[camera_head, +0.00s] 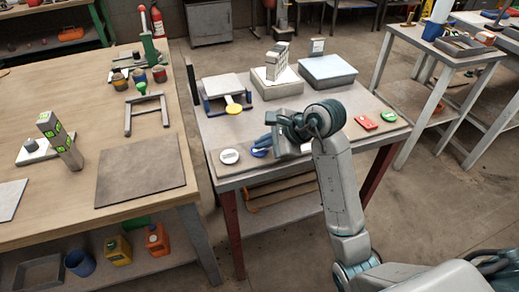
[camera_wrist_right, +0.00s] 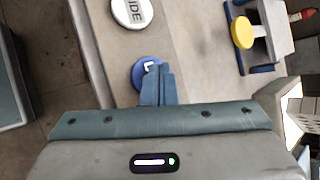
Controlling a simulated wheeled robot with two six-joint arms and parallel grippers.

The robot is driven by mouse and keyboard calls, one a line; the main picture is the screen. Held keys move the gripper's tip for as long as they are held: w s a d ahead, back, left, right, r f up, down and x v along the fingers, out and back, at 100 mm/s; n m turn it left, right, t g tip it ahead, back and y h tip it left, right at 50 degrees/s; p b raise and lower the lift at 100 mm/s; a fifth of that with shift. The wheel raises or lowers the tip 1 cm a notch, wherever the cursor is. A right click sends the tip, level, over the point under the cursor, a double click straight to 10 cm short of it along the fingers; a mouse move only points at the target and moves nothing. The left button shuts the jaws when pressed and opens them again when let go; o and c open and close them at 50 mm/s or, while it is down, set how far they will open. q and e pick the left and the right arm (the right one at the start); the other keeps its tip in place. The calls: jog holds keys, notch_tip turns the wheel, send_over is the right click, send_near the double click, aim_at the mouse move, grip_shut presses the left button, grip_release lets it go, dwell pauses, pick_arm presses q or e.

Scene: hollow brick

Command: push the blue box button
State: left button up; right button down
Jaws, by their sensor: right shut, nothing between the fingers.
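The blue button (camera_head: 259,153) is a round disc near the front left edge of the middle table. My right gripper (camera_head: 264,142) is over it and hides part of it. In the right wrist view the blue button (camera_wrist_right: 140,70), with a white mark on it, shows around the tips of the shut fingers (camera_wrist_right: 157,68). The fingers hold nothing. I cannot tell whether the tips touch the button. My left gripper is not in view.
A white button (camera_head: 229,156) lies left of the blue one. A red button (camera_head: 366,123) and a green button (camera_head: 389,117) lie to the right. A yellow disc (camera_head: 234,109), a white box (camera_head: 277,87) and a pale bluish box (camera_head: 327,72) stand behind.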

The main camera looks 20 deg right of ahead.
aim_at(263, 151)
dwell(0.3)
jog(key=shift+r, duration=0.4)
jog(key=shift+p, duration=0.3)
jog(key=shift+r+p, duration=2)
jog(key=shift+r, duration=1.05)
